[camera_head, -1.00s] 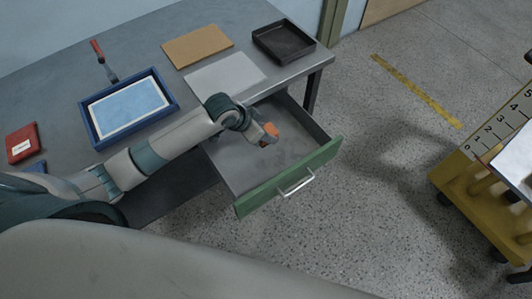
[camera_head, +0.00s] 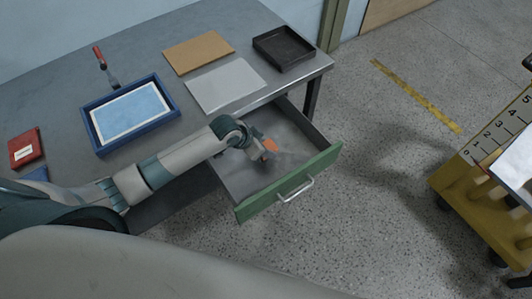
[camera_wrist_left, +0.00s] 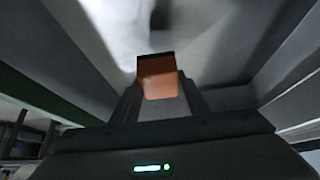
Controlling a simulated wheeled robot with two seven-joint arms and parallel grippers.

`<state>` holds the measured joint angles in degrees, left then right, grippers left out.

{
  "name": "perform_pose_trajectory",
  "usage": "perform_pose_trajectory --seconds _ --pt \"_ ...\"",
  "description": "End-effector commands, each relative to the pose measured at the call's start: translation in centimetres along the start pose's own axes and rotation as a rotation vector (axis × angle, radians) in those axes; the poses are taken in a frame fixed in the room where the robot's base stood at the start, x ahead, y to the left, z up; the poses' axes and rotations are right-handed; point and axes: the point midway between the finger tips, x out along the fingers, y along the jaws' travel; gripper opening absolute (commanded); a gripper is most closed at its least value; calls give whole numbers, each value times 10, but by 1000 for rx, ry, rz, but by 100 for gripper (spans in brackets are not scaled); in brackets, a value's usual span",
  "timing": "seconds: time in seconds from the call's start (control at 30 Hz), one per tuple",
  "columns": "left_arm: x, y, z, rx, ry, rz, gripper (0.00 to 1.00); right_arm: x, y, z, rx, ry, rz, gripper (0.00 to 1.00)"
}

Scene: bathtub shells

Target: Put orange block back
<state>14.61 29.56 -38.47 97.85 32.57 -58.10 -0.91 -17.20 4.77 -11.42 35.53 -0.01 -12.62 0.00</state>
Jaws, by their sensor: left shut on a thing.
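The orange block (camera_head: 270,145) is held at the tip of my left gripper (camera_head: 266,152), over the inside of the open drawer. In the left wrist view the orange block (camera_wrist_left: 158,78) sits between the fingers, and the left gripper (camera_wrist_left: 158,95) is shut on it. The drawer (camera_head: 312,170) has a green front with a metal handle and stands pulled out from under the grey table. Whether the block touches the drawer floor I cannot tell. My right gripper is not in view.
The table (camera_head: 150,55) carries a blue tray (camera_head: 87,128), a brown board (camera_head: 198,49), a grey sheet (camera_head: 226,83), a black tray (camera_head: 283,47), a red-handled tool (camera_head: 104,65) and a red box (camera_head: 25,148). A yellow cart (camera_head: 455,190) stands at the right. Floor between is clear.

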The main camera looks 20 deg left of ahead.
Motion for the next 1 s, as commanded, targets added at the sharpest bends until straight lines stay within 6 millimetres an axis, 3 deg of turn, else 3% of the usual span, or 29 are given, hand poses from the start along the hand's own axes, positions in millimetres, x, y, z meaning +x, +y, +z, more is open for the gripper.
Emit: perform_pose_trajectory --seconds 0.17,0.5,0.97,1.0 --pt "2 0 2 -1 -1 0 20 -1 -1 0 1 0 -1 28" --pt "32 0 21 -1 -1 0 20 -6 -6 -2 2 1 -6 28" --pt "38 0 24 0 1 0 20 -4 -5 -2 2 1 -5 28" --pt "37 0 24 0 0 0 48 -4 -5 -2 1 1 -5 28"
